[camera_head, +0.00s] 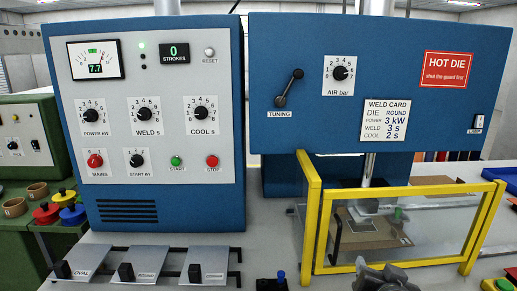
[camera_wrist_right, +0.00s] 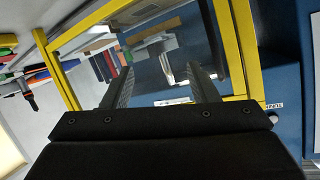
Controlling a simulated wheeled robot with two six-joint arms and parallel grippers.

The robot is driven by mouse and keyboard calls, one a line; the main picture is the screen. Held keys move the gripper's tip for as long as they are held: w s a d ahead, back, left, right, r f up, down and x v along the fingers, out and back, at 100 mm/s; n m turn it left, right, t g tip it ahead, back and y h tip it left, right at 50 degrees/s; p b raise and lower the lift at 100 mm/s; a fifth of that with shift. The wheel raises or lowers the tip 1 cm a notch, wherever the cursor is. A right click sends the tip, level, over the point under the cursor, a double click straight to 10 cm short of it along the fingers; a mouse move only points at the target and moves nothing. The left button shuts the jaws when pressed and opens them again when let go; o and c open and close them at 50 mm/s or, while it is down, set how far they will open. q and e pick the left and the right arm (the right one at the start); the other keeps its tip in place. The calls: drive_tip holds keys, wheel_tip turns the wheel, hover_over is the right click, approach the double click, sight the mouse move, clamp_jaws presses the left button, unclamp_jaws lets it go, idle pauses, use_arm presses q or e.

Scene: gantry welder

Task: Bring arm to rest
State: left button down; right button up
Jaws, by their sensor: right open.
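My right gripper (camera_head: 385,279) shows at the bottom edge of the head view, in front of the yellow-framed clear guard (camera_head: 325,219) of the welder. In the right wrist view the two fingers of my right gripper (camera_wrist_right: 163,82) stand apart with nothing between them. The guard's yellow frame (camera_wrist_right: 242,48) shows behind the fingers there. The rest of my right arm is mostly out of view. My left gripper is in neither view.
The blue control cabinet (camera_head: 155,204) stands left, the blue press head (camera_head: 430,65) above the guard. Labelled die plates (camera_head: 138,264) lie on a front rack. A small black item with a blue knob (camera_head: 281,275) stands left of my gripper. Coloured knobs (camera_head: 72,213) sit far left.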

drive_tip(key=s+d+f+n+g, duration=0.2)
drive_tip(key=s+f+g, duration=0.1)
drive_tip(key=s+f, duration=0.55)
drive_tip(key=s+d+f+n+g+y, duration=0.15)
drive_tip(key=s+f+g, duration=0.25)
drive_tip(key=s+f, duration=0.45)
drive_tip(key=s+d+f+n+g, duration=0.25)
drive_tip(key=s+f, duration=0.45)
drive_tip(key=s, duration=0.4)
wheel_tip(320, 180, down, 26)
drive_tip(key=s+d+m+g, duration=0.1)
drive_tip(key=d+g, duration=0.1)
drive_tip(key=s+a+f, duration=0.2)
drive_tip(key=s+f, duration=1.2)
drive_tip(key=shift+s+f+g+y, duration=0.25)
drive_tip(key=shift+g+y, duration=0.1)
drive_tip(key=shift+g, duration=0.1)
